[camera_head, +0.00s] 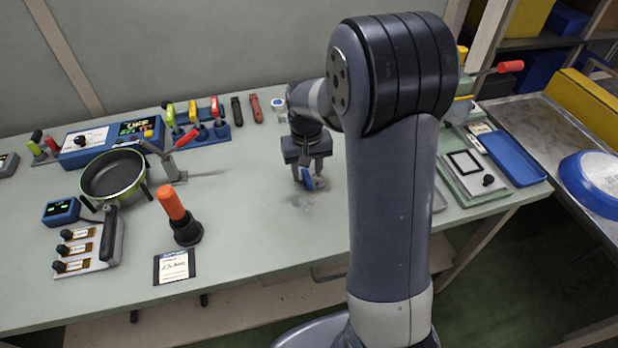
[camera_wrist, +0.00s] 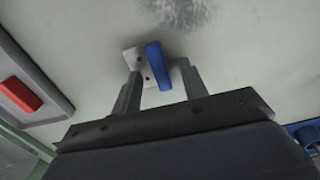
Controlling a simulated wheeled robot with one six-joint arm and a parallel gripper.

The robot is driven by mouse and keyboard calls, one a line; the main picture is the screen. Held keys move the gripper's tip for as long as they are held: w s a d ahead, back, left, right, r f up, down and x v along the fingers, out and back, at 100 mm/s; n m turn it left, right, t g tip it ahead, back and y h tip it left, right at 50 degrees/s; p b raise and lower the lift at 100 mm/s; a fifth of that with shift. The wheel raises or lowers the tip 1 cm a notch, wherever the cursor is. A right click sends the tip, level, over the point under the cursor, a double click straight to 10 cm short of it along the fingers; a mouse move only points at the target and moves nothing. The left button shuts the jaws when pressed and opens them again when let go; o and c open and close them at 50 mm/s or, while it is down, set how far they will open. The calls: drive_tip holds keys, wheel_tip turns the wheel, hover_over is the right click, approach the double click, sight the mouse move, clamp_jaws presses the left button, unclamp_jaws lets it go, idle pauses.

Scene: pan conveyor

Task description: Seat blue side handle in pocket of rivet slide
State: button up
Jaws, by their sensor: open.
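The blue side handle (camera_head: 309,180) is at the middle of the table, below my gripper (camera_head: 307,172). In the wrist view the blue handle (camera_wrist: 158,65) has a pale metal plate with dark holes at its left side. My gripper (camera_wrist: 161,80) is open, with one finger to each side of the handle. The fingers look apart from the blue part. The left finger is close to the metal plate, and I cannot tell whether they touch. I cannot surely tell which fixture is the rivet slide; my arm hides part of the table.
A grey fixture with a red block (camera_wrist: 20,94) is left in the wrist view. A pan (camera_head: 114,177), an orange-handled tool (camera_head: 172,203) and a blue console (camera_head: 105,143) stand on the left. A blue tray (camera_head: 507,158) lies at the right. Table around the handle is clear.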

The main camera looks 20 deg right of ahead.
drive_tip(key=shift+f, duration=0.4)
clamp_jaws()
